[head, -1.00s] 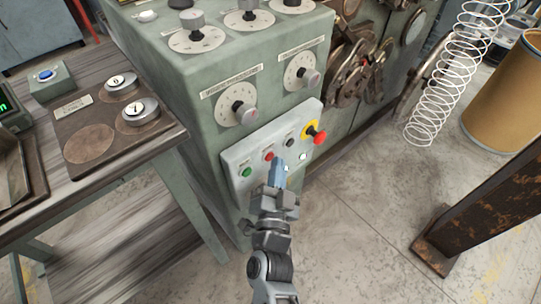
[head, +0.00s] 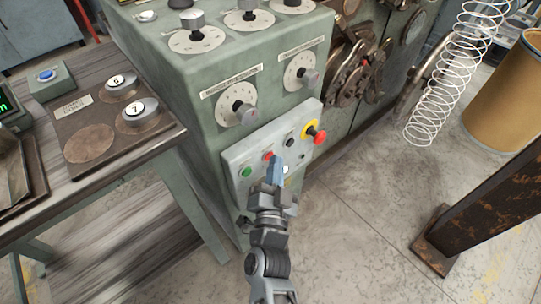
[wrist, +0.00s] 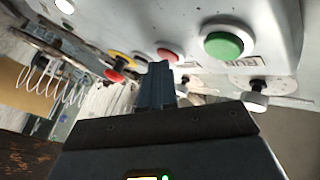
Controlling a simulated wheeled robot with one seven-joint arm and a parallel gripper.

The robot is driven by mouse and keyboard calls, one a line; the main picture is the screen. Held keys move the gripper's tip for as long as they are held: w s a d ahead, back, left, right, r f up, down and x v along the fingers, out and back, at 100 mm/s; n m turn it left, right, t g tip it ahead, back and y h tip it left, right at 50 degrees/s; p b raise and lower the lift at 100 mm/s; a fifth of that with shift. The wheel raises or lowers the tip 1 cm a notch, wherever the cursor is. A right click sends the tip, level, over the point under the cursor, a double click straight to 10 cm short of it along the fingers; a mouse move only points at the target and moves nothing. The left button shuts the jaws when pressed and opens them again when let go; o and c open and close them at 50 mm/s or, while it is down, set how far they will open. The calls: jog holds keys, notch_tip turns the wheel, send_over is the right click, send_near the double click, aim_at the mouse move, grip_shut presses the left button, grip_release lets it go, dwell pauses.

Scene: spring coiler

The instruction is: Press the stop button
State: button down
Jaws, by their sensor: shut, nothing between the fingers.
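The control panel (head: 235,157) is a pale plate on the green machine's front. The red button (head: 268,156) sits between the green button (head: 246,172) and a black button (head: 290,142). My gripper (head: 276,160) is shut and empty, its fingertips just right of the red button in the head view. In the wrist view, the red button (wrist: 167,54) is just beyond the fingertips (wrist: 158,72), with the green button (wrist: 223,45) to its right. I cannot tell whether the fingertips touch the panel.
A red mushroom knob (head: 320,138) on a yellow collar sticks out at the panel's right end. A dial knob (head: 243,113) projects above the panel. A table (head: 165,140) stands left, and a rusty post (head: 480,210) stands right.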

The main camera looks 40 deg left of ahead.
jog(key=shift+d, duration=0.1)
jog(key=shift+s+d, duration=0.1)
jog(key=shift+d, duration=0.6)
jog(key=shift+d, duration=0.1)
jog(key=shift+s+d+b, duration=0.2)
jog(key=shift+d+b, duration=0.15)
jog(key=shift+d, duration=2.05)
